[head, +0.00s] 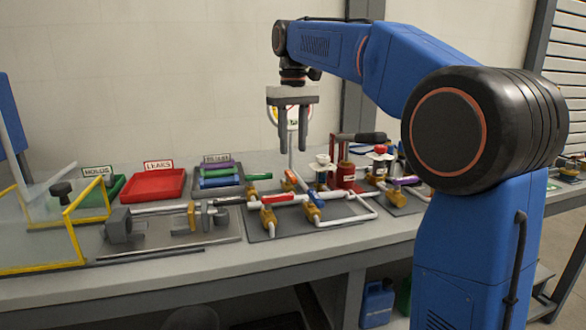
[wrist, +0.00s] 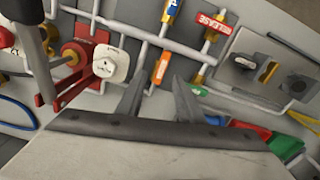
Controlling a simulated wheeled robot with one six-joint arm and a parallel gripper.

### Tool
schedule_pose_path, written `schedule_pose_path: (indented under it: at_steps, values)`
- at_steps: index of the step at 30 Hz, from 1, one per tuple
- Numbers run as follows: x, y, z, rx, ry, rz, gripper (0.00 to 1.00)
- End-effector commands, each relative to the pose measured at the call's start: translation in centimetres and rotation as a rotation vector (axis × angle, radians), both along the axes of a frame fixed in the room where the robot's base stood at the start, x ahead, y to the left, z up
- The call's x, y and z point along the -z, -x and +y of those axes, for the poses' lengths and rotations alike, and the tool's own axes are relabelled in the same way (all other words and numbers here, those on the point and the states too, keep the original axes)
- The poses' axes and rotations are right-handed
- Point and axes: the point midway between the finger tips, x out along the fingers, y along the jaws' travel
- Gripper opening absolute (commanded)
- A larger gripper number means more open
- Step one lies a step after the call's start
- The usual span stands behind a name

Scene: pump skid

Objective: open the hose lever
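Several coloured valve levers sit on the white pipework; no label reading "hose" is legible, so I cannot tell which is the hose lever. A red lever (head: 277,198), marked RELEASE in the wrist view (wrist: 213,23), and a blue lever (head: 315,198) are at the front of the pipework. An orange lever (head: 290,178) is behind them; it shows beyond my fingertips in the wrist view (wrist: 161,68). A purple lever (head: 405,180) is farther right. My gripper (head: 292,148) hangs above the pipework, fingers apart and empty; both fingers show in the wrist view (wrist: 159,82).
A red device (head: 345,174) with a dark handle stands right of the pipework. A red tray (head: 155,186) and a grey tray of coloured pieces are at the back left. A yellow-framed clear guard (head: 70,235) is at far left. The bench front (head: 215,262) is clear.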

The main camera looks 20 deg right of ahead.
Motion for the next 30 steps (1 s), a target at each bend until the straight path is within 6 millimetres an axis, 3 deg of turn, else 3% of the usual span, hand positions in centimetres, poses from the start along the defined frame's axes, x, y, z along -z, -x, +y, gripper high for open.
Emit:
schedule_pose_path:
  at_steps: [6, 12, 26, 27, 30]
  values:
    - [3.9, 0.1, 0.0, 0.000, 0.001, 0.003, 0.34]
    - [6.4, 0.0, 0.0, 0.000, 0.000, 0.002, 0.34]
    - [7.6, 0.0, 0.0, 0.000, 0.000, 0.000, 0.34]
    - [7.6, 0.0, 0.0, 0.000, 0.000, 0.000, 0.31]
    - [7.6, 0.0, 0.0, 0.000, 0.000, 0.000, 0.07]
